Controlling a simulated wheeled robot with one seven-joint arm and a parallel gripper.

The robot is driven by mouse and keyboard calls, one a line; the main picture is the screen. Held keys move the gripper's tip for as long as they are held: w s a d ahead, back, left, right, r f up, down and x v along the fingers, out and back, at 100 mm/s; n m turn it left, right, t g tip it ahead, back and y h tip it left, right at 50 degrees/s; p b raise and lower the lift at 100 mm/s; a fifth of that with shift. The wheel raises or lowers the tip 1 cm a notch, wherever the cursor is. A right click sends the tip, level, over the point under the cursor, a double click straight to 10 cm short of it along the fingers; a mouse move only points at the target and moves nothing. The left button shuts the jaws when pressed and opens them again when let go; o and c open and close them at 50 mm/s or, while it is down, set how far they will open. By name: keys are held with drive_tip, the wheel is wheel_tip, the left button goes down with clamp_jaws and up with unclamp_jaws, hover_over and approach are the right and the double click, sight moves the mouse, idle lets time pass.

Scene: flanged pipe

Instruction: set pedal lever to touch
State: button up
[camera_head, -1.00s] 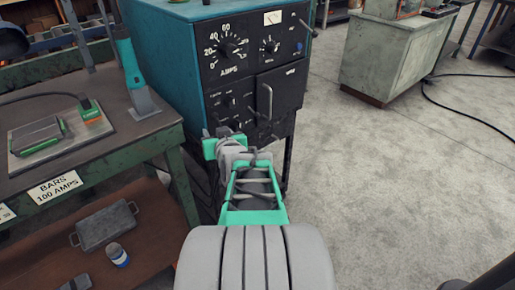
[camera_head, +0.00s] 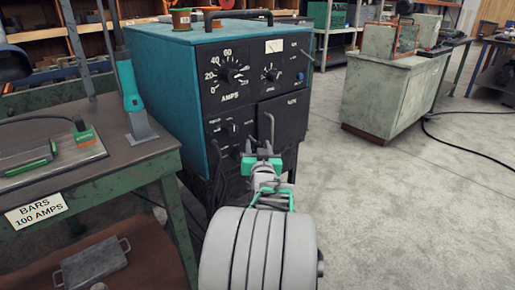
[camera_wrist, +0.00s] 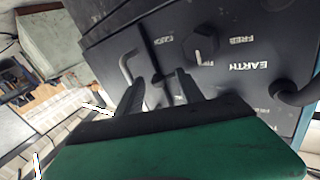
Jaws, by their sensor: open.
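The teal welding machine (camera_head: 170,95) has a black front panel with large dials. A small rotary switch (camera_head: 231,128) with a light pointer sits low on this panel; I cannot read its label or tell whether it is the pedal lever. My gripper (camera_head: 262,161) is in front of the lower panel, below the vertical bar handle (camera_head: 269,128). In the wrist view my gripper (camera_wrist: 160,88) has its two dark fingers apart, close to the panel. The bent handle (camera_wrist: 129,66) is beside the left finger. A hexagonal knob (camera_wrist: 205,44) is beyond the right finger.
A green workbench (camera_head: 110,185) with a sign stands close on the left. A dark cable (camera_wrist: 296,96) plugs into the panel at the right of the wrist view. A grey cabinet (camera_head: 385,100) stands behind right. The concrete floor (camera_head: 410,210) on the right is open.

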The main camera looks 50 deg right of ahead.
drive_tip(key=shift+c, duration=0.6)
clamp_jaws()
drive_tip(key=m+h+b, duration=0.1)
drive_tip(key=b, duration=0.5)
drive_tip(key=shift+w+f+t, duration=0.1)
drive_tip(key=shift+f+t, duration=0.25)
drive_tip(key=shift+t, duration=0.05)
